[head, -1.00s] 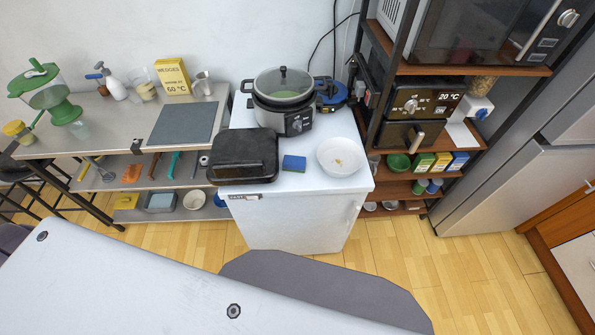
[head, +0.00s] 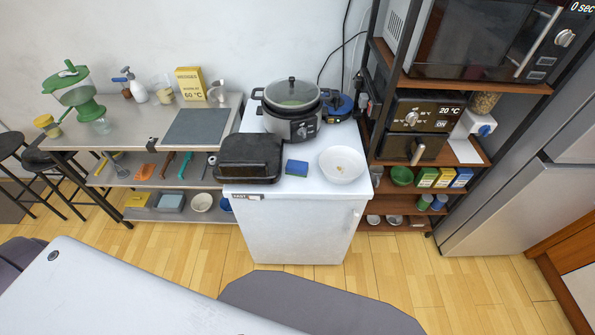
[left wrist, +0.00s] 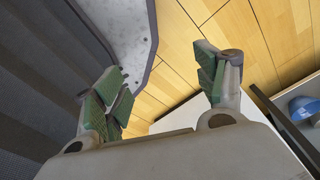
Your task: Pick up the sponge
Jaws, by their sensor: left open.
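A small blue sponge (head: 297,167) with a green edge lies flat on top of the white cabinet (head: 290,205) in the head view. It sits between a black lidded grill (head: 250,157) on its left and a white bowl (head: 343,164) on its right. My left gripper (left wrist: 163,85) shows only in the left wrist view, with its two green-padded fingers wide apart and nothing between them. The sponge cannot be made out in that view. My right gripper is not in view.
A cooker (head: 291,108) stands behind the sponge. A metal table (head: 130,132) with kitchen items is at left, a brown shelf rack (head: 385,210) at right. A blue object (left wrist: 303,107) shows at the wrist view's right edge. Wooden floor (head: 180,250) lies in front of the cabinet.

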